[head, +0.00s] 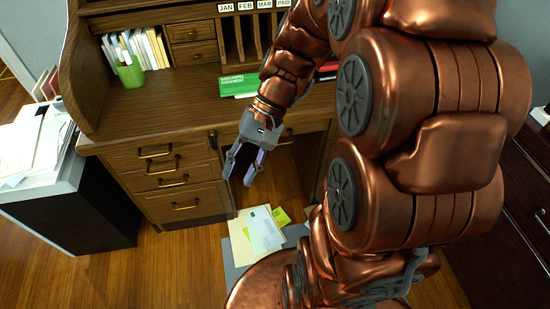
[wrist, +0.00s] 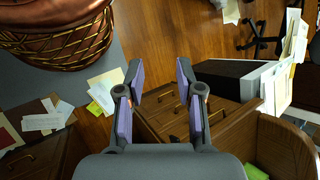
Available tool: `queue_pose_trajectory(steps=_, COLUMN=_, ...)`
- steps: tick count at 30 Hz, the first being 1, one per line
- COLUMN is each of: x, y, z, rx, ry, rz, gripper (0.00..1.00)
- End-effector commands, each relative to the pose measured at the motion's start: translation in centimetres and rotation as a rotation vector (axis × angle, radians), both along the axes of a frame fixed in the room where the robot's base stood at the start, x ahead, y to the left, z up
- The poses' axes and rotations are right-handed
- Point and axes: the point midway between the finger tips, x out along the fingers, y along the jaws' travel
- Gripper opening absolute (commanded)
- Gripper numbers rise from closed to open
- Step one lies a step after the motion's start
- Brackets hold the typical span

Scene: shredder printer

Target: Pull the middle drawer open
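The wooden roll-top desk has a left pedestal of stacked drawers with brass handles. The middle drawer (head: 200,177) lies between the top drawer (head: 120,161) and the taller bottom drawer (head: 155,211), and looks shut. Brass handles also show beyond my fingers in the wrist view, where the drawer fronts (wrist: 157,114) are partly hidden by the right finger. My gripper (head: 239,178) is open and empty, pointing down in front of the desk, right of the pedestal. Its two purple-padded fingers are spread apart in the wrist view (wrist: 161,78). It appears apart from the handles.
A shredder or bin (head: 75,205) with papers on top stands left of the desk. Papers (head: 262,232) lie on a grey surface below my gripper. A green cup (head: 130,74) and green booklet (head: 242,84) are on the desktop. A dark cabinet (head: 515,195) stands at right.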

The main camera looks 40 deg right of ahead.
Motion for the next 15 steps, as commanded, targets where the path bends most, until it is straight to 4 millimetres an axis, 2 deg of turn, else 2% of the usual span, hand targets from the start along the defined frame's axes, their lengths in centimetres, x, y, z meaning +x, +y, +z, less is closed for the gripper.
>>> queue_pose_trajectory(steps=1, x=1.2, y=-0.8, z=-2.7, rx=0.039, ry=0.001, rz=-0.047, gripper=0.36)
queue_pose_trajectory(steps=8, x=6.1, y=-4.5, z=-7.9, rx=0.212, ry=-0.033, rz=-0.238, gripper=0.36)
queue_pose_trajectory(steps=15, x=10.4, y=-10.8, z=-13.4, rx=0.386, ry=-0.104, rz=-0.448, gripper=0.36)
